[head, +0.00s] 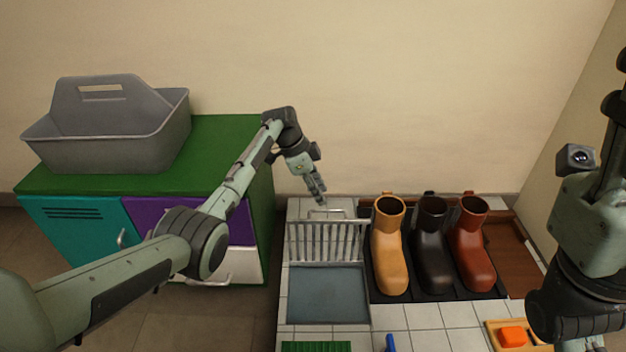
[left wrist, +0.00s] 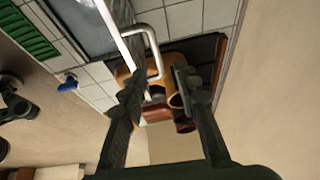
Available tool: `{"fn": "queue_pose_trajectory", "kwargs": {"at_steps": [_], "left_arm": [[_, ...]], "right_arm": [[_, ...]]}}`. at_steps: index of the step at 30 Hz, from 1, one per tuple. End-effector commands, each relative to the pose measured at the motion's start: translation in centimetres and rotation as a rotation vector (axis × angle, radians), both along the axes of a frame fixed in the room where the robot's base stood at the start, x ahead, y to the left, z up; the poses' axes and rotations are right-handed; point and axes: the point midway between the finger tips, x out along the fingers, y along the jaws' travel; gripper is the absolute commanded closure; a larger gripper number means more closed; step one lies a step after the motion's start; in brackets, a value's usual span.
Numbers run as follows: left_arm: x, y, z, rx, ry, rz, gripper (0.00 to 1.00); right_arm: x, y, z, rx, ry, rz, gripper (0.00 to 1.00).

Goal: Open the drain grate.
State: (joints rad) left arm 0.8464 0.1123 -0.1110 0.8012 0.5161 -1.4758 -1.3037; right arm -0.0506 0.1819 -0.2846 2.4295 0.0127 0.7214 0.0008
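The drain grate (head: 325,243) has pale metal bars and stands raised at the back of the open drain basin (head: 328,293). Its handle (head: 326,212) is at the top edge. In the left wrist view the handle (left wrist: 156,52) is a bent metal bar, beside the left fingertip. My left gripper (head: 319,193) is just above and behind the handle. In the left wrist view its fingers (left wrist: 162,80) are apart, with no grip on the handle visible. My right gripper (head: 590,343) is only partly visible at the bottom right edge.
Tan, black and brown boots (head: 433,250) stand on a dark tray right of the grate. A green-topped cabinet (head: 225,135) with a grey caddy (head: 105,135) stands left. A green mat (head: 316,347), a blue object (head: 390,343) and an orange block (head: 512,337) are in front.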

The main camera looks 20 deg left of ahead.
Motion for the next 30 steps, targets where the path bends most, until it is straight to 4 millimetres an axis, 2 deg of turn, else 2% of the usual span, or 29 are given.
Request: {"fn": "queue_pose_trajectory", "kwargs": {"at_steps": [3, 9, 25, 28, 30], "left_arm": [[-0.4, 0.9, 2.1, 0.002, -0.002, 0.0, 0.69], [-0.8, 1.6, 3.9, 0.002, 0.001, -0.001, 0.69], [-0.8, 1.7, 4.2, 0.002, -0.003, 0.003, 0.69], [0.3, 1.7, 4.2, 0.011, -0.071, 0.05, 0.69], [2.0, 1.6, 4.7, 0.016, -0.182, 0.123, 0.69]], "right_arm": [[0.0, 0.0, 0.0, 0.0, 0.0, 0.0, 0.6], [0.0, 0.0, 0.0, 0.0, 0.0, 0.0, 0.6], [0.0, 0.0, 0.0, -0.001, 0.0, 0.0, 0.6], [0.0, 0.0, 0.0, -0.001, 0.0, 0.0, 0.6], [0.0, 0.0, 0.0, -0.001, 0.0, 0.0, 0.6]]}}
